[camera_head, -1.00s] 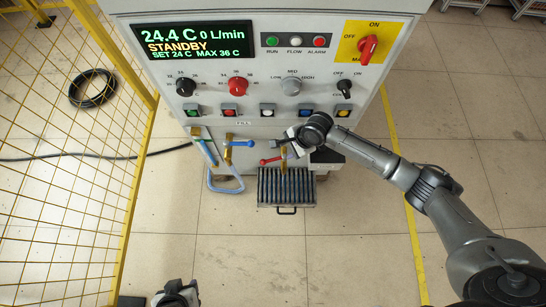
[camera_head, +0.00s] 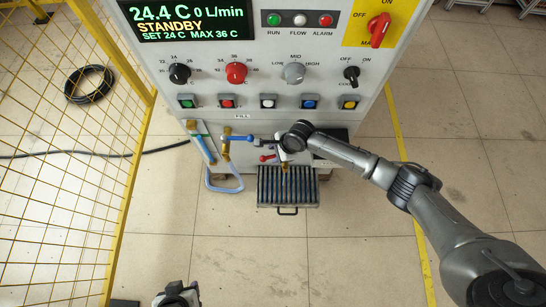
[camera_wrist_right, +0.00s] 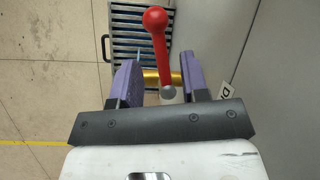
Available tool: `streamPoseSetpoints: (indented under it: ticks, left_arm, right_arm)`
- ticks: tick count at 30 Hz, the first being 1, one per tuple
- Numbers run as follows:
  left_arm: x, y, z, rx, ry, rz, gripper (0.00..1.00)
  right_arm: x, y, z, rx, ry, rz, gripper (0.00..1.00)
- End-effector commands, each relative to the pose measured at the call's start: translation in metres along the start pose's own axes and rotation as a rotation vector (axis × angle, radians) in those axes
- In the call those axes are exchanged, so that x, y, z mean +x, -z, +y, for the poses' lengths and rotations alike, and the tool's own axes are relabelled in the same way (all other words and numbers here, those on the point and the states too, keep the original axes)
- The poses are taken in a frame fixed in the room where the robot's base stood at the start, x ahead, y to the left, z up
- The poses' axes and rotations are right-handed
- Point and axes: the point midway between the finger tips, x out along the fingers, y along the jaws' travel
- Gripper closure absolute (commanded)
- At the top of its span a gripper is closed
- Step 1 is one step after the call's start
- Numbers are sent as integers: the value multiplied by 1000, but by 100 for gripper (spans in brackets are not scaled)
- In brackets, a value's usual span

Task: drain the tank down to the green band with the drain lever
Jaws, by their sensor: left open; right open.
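The red drain lever (camera_head: 267,158) sits low on the heater's front, above a slatted drain grate. In the right wrist view the lever (camera_wrist_right: 157,45) has a red ball end and a grey pivot, in front of a brass pipe (camera_wrist_right: 160,77). My right gripper (camera_wrist_right: 160,80) is open, its purple fingers on either side of the lever's pivot end, with gaps visible. In the head view my right gripper (camera_head: 283,144) partly covers the lever area. My left gripper (camera_head: 177,293) is at the bottom edge, away from the heater.
A blue-handled valve (camera_head: 238,138) and a pale blue hose (camera_head: 209,181) are left of the lever. The drain grate (camera_head: 288,203) lies below. The display (camera_head: 186,20) reads standby, 0 L/min. A yellow fence (camera_head: 65,150) stands at left. Floor in front is clear.

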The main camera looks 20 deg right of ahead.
Motion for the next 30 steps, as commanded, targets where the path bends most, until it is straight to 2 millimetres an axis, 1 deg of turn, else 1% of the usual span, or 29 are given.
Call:
streamPoseSetpoints:
  ticks: [1, 7, 12, 20, 30]
  left_arm:
    - [7, -2, 0, 1, 1, 0, 57]
    - [15, -5, -1, 6, 5, -1, 57]
    - [16, -6, -3, 11, 9, -1, 57]
    - [16, -6, -3, 12, 10, -1, 57]
    - [16, -5, -1, 4, 3, 0, 57]
  right_arm:
    - [9, 1, 0, -1, 1, 0, 59]
    - [24, 0, 0, 0, 0, 0, 59]
    - [28, 0, 0, 0, 0, 0, 59]
    - [28, 0, 0, -1, 0, 0, 59]
    - [28, 0, 0, 0, 0, 0, 90]
